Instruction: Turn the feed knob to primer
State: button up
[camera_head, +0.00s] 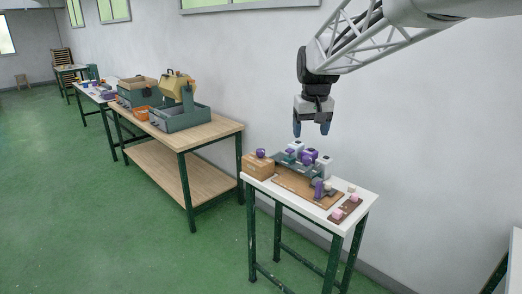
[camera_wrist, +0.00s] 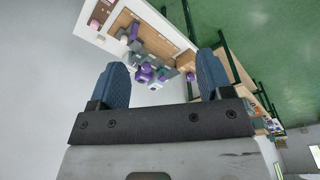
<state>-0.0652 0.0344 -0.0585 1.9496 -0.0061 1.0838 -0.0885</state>
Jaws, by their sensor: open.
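My gripper (camera_head: 311,129) hangs above the back of the small white table (camera_head: 358,209), pointing down, open and empty. Its two blue fingers stand apart in the wrist view (camera_wrist: 162,68), with the table beyond them. A tan box (camera_head: 257,168) with a round purple knob (camera_head: 260,153) on top sits at the table's left end. In the wrist view the purple knob (camera_wrist: 190,76) shows near the right finger. Which part is the feed knob, and any primer mark, is too small to tell. My gripper touches nothing.
Purple, white and grey fittings (camera_head: 308,156) crowd the table's back beside a brown board (camera_head: 293,186). A small brown tray (camera_head: 345,211) with pink pieces lies at the right. A wooden workbench (camera_head: 210,131) with cases stands left. The wall is close behind.

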jog(key=w+a+f, duration=0.2)
jog(key=w+a, duration=0.1)
jog(key=w, duration=1.1)
jog(key=n+g, duration=0.2)
jog(key=n, duration=0.1)
send_over(261, 150)
jog(key=f, duration=1.8)
jog(key=shift+s+d+f, duration=0.1)
jog(key=shift+s, duration=0.15)
jog(key=shift+w+a+f, duration=0.2)
jog(key=shift+w+f, duration=0.2)
jog(key=shift+f, duration=0.1)
jog(key=shift+f, duration=0.1)
jog(key=shift+f, duration=3.8)
jog(key=c, duration=0.9)
